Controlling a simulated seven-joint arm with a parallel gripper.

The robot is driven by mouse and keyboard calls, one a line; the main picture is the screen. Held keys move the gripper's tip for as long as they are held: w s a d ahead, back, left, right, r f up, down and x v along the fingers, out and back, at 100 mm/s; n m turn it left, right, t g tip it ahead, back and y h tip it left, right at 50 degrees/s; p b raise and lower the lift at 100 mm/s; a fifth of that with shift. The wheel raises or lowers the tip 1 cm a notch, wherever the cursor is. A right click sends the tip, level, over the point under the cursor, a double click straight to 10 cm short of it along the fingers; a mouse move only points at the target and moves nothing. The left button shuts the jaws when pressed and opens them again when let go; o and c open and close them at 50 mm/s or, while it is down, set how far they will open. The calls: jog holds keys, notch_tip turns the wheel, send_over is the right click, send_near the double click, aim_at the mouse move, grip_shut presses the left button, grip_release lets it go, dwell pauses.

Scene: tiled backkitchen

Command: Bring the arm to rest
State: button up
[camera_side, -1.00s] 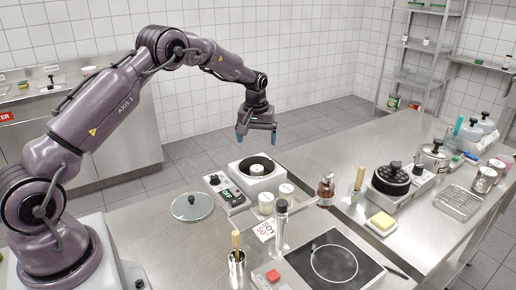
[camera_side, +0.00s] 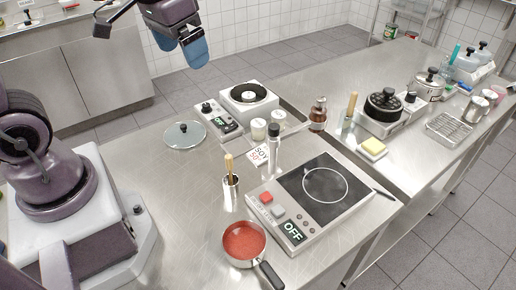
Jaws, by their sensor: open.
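My gripper (camera_side: 186,48) hangs at the top of the view, left of centre, above the floor behind the steel worktop (camera_side: 190,185). It is empty, and its blue fingertips point down. One finger partly overlaps the other from this angle. My arm is bent, and its upper links run out of the top of the picture. The gripper is apart from everything on the worktop.
A round lid (camera_side: 184,135) lies below the gripper. A small cooker (camera_side: 249,98) stands to its right. A hob (camera_side: 318,200) reading OFF and a saucepan of red sauce (camera_side: 244,240) are at the front. Several pots stand at the right. The worktop's left middle is clear.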

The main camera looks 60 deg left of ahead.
jog(key=s+d+r+m+t, duration=0.1)
jog(key=s+d+r+t, duration=0.2)
jog(key=s, duration=0.4)
jog(key=shift+d+r+m, duration=0.35)
jog(key=shift+r+m, duration=0.05)
jog(key=shift+r, duration=0.05)
